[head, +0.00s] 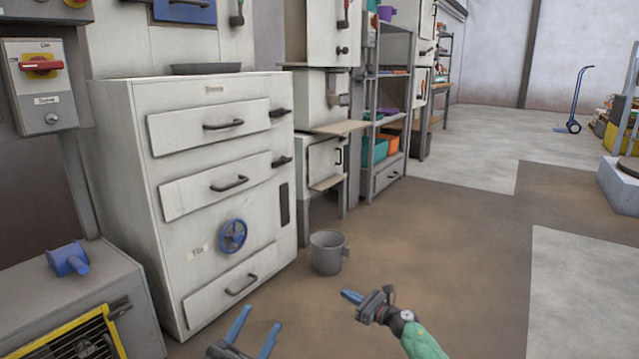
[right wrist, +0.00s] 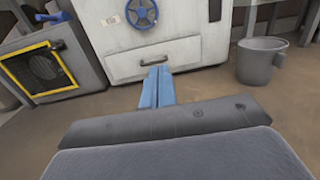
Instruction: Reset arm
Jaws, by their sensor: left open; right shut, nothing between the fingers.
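My left gripper (head: 253,334) is at the bottom of the head view, its two blue fingers spread apart with nothing between them. My right gripper (head: 352,297) is to the right of it, its blue fingers together and empty. In the right wrist view the right gripper's fingers (right wrist: 157,85) point at the lower part of the white cabinet (right wrist: 175,55). Both grippers are in free space in front of the white cabinet (head: 190,130). My right forearm comes up from the bottom edge.
A grey bucket-like mug (head: 326,253) stands on the floor right of the cabinet, also in the right wrist view (right wrist: 261,62). A grey box with a yellow-framed grille (head: 90,340) stands at the left. Shelves (head: 390,125) are behind.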

